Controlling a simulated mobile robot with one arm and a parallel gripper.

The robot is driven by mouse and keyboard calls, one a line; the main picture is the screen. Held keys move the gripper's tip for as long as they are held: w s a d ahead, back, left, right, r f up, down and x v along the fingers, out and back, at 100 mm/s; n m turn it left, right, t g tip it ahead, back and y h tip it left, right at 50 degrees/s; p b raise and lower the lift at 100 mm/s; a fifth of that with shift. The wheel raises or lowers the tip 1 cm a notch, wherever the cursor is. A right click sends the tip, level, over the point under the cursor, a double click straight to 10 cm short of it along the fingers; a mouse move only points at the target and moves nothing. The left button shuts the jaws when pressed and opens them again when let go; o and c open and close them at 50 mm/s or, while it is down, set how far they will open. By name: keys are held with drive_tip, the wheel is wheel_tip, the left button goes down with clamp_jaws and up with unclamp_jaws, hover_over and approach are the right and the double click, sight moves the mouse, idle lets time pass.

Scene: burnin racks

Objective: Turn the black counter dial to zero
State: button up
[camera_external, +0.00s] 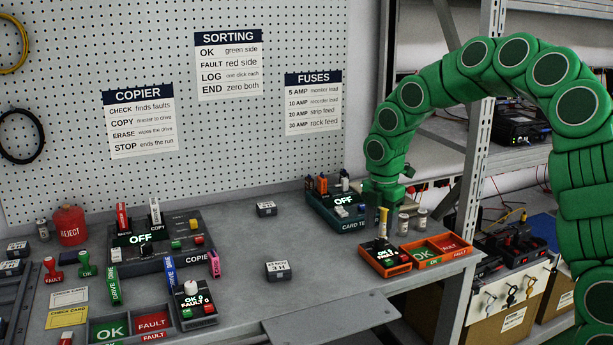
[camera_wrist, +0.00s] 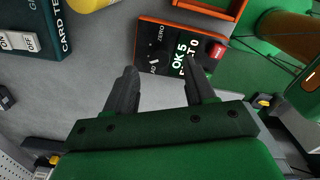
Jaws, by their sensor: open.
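An orange-rimmed black counter (camera_external: 384,257) stands at the right end of the bench; in the wrist view the same counter (camera_wrist: 178,50) reads OK 5 and FAULT 0. A red button sits at one end, and ZERO is printed near its edge. My gripper (camera_external: 384,205) hangs above and just behind this counter. In the wrist view its two dark fingers (camera_wrist: 160,78) are spread with nothing between them, apart from the counter, their tips towards its near edge.
The orange OK/FAULT tray (camera_external: 465,246) lies right of the counter and the card tester (camera_external: 340,207) behind it, left of my gripper. Small jars (camera_external: 404,223) stand close by. Another counter (camera_external: 190,304) is at the front left. Bare bench lies left of the orange counter.

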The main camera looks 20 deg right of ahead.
sight(379, 240)
drive_tip(key=shift+f, duration=1.85)
clamp_jaws()
